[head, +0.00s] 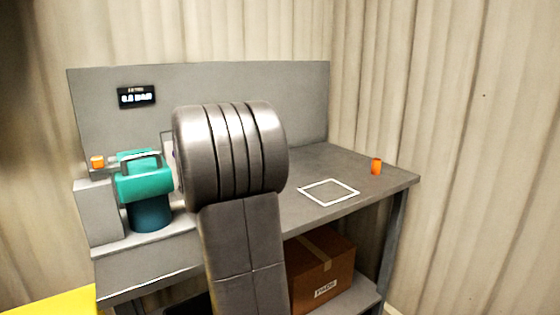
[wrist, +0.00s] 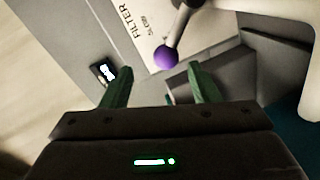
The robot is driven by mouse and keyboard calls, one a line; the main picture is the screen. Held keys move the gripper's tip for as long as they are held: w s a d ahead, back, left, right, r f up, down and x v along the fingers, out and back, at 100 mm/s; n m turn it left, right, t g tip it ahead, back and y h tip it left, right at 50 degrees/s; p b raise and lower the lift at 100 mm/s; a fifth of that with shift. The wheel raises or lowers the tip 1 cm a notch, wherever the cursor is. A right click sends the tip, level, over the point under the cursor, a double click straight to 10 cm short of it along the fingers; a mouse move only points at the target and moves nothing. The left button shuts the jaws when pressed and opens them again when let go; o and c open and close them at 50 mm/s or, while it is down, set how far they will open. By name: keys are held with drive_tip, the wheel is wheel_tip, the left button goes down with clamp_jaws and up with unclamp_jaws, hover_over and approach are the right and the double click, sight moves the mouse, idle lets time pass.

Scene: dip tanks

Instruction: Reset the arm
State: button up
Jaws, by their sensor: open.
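My arm (head: 240,225) rises through the middle of the head view and hides part of the bench and back panel. My gripper (wrist: 158,67) does not show in the head view. In the wrist view its two green fingers are apart, with nothing held between them. A purple ball knob (wrist: 166,56) on a grey lever shows just past the fingertips, roughly in line with the gap. A white plate (wrist: 145,25) lettered "FILTER" lies behind the knob.
A teal machine (head: 145,178) with a handle stands left of my arm, near an orange button (head: 97,162). A small display (head: 136,96) is on the back panel. A white square outline (head: 328,192) and orange cup (head: 376,166) are on the bench's right. A cardboard box (head: 322,268) sits below.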

drive_tip(key=shift+x, duration=3.2)
drive_tip(key=shift+s+d, duration=0.1)
